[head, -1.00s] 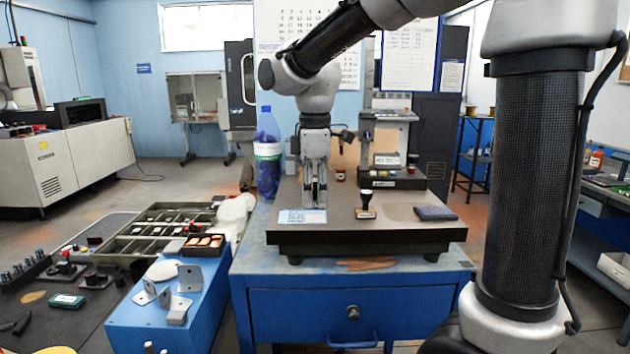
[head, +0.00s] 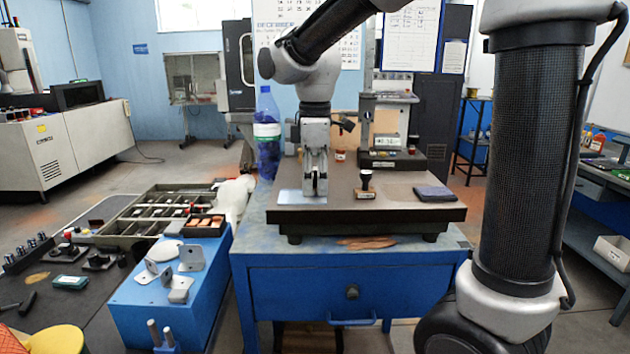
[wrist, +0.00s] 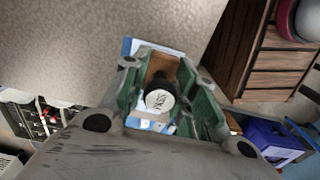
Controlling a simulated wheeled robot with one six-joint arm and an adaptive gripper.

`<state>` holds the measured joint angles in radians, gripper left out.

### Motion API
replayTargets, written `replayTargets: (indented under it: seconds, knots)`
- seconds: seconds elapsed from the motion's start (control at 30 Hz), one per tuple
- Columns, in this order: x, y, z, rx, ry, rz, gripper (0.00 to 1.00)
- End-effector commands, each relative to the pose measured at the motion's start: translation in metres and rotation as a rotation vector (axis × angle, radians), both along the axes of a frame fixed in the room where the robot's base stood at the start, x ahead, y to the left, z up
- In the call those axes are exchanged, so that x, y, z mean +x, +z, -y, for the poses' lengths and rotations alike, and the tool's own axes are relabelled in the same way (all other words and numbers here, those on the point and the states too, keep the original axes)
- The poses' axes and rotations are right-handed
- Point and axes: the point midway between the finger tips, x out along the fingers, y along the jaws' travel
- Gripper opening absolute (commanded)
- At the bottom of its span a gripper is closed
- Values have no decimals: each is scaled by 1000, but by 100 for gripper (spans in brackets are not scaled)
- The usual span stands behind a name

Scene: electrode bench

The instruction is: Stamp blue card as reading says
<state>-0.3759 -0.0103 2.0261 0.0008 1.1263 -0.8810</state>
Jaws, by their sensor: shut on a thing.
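My gripper (head: 316,192) points down over the front left of the dark-edged surface plate (head: 370,215). It is shut on a stamp (wrist: 160,100) whose round white top shows in the wrist view and seems to read PASS, upside down. The pale blue card (head: 290,197) lies flat under my gripper; parts of it show around the jaws in the wrist view (wrist: 150,125). I cannot tell whether the stamp's face touches it. A second dark-handled stamp (head: 365,185) stands upright to the right. The measuring instrument (head: 392,155) stands behind; its display is too small to read.
A folded dark blue cloth (head: 435,194) lies at the plate's right. A small red jar (head: 340,155) stands behind my gripper. A tall blue bottle (head: 267,140) stands left of the plate. A blue box with metal brackets (head: 170,300) is at the front left.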

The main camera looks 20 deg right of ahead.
Motion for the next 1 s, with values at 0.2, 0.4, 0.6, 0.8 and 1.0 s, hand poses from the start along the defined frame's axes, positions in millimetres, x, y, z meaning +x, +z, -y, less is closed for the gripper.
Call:
replayTargets:
  seconds: [0.2,0.4,0.6,0.8,1.0]
  knots:
    - [0,-2,0,0,0,0,13]
    - [0,-4,0,-1,0,-1,13]
    - [0,-7,0,-1,0,-1,13]
    - [0,-9,0,0,0,0,13]
    - [0,-10,0,0,0,0,13]
